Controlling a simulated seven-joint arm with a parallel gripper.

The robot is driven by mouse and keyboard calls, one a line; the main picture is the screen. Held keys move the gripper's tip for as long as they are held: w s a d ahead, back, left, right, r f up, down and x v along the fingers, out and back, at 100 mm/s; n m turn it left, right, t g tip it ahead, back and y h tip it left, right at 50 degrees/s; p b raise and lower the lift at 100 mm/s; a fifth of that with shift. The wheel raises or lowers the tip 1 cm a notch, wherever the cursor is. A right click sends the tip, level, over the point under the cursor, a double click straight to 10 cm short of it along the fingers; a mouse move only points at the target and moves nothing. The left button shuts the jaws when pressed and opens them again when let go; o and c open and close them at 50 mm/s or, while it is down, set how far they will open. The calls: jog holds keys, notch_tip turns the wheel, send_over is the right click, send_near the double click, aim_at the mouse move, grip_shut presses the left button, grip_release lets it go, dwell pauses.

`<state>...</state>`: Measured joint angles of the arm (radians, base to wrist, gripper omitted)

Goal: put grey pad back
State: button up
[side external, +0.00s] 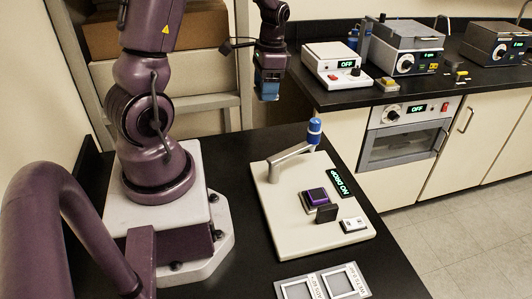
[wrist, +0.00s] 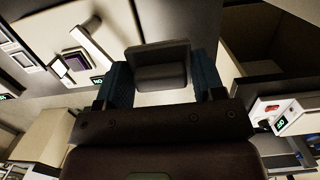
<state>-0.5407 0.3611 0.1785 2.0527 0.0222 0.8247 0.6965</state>
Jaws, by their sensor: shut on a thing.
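My gripper (side external: 268,96) is raised above and behind the profiler, clear of the bench. In the wrist view, its two teal fingers (wrist: 160,88) are shut on a dark grey block-like piece, which I take to be the grey pad (wrist: 160,58). In the side view the held pad is hard to make out. The cream stylus profiler (side external: 275,215) lies on the black bench with a purple pad (side external: 314,197) on its stage. Two square grey-framed holders (side external: 318,271) with labels lie at the bench's front; whether they are empty is unclear.
A grey stylus arm with a blue-topped post (side external: 314,131) rises from the profiler. A dark upright block (side external: 326,213), a "NO DROP" display (side external: 340,184) and a white switch box (side external: 353,225) are also on it. Instruments (side external: 335,65) stand on the back counter.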

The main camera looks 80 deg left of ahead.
aim_at(265, 153)
notch_tip(265, 153, down, 18)
jog(key=shift+r, duration=0.1)
dwell(0.4)
jog(key=shift+f, duration=0.2)
jog(key=o, duration=1.3)
